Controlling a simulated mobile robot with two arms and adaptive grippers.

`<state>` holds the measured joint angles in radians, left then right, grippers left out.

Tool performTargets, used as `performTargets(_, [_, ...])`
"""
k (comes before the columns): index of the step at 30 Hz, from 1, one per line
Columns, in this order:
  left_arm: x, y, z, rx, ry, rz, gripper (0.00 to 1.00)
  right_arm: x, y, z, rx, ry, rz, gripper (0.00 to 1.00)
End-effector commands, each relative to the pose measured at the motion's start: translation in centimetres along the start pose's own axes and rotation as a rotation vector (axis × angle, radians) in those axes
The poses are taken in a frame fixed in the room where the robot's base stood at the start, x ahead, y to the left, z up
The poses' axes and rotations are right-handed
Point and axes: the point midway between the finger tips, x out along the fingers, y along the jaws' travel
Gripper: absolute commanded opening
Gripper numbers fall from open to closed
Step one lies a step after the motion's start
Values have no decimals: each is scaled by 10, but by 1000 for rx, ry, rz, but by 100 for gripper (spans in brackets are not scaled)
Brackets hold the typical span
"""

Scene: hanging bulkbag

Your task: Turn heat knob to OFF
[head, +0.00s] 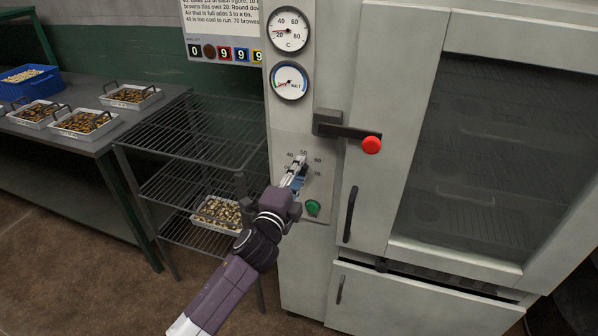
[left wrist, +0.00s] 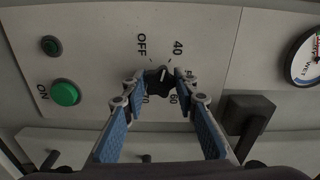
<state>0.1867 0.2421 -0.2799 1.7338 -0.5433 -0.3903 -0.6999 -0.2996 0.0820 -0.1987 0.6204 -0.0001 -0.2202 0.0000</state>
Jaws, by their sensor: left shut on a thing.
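The black heat knob (left wrist: 158,84) sits on the light panel in the left wrist view, between my fingertips. A pale pointer mark near its top edge seems to point toward the gap between the OFF print (left wrist: 141,44) and the 40 print (left wrist: 178,48). The 50, 60 and 70 marks lie around its right and lower sides. My left gripper (head: 299,166) reaches the panel in the head view and hides most of the knob there. In the left wrist view, its blue-padded fingers (left wrist: 160,78) are closed on the knob's sides. My right gripper is in neither view.
A green button (head: 313,208) is just below the knob, beside ON in the wrist view. A black latch handle with a red end (head: 371,145) juts out at upper right. Two gauges (head: 289,29) are above. A wire rack (head: 184,152) stands at left.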

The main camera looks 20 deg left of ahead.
Motion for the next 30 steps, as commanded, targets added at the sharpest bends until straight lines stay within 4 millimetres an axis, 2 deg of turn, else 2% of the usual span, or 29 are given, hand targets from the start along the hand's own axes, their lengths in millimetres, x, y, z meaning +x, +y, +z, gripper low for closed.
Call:
performTargets(18, [0, 1, 0, -554, -2, 3, 3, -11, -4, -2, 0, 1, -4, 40])
performTargets(30, [0, 2, 0, -746, -2, 2, 3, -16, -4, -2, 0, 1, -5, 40])
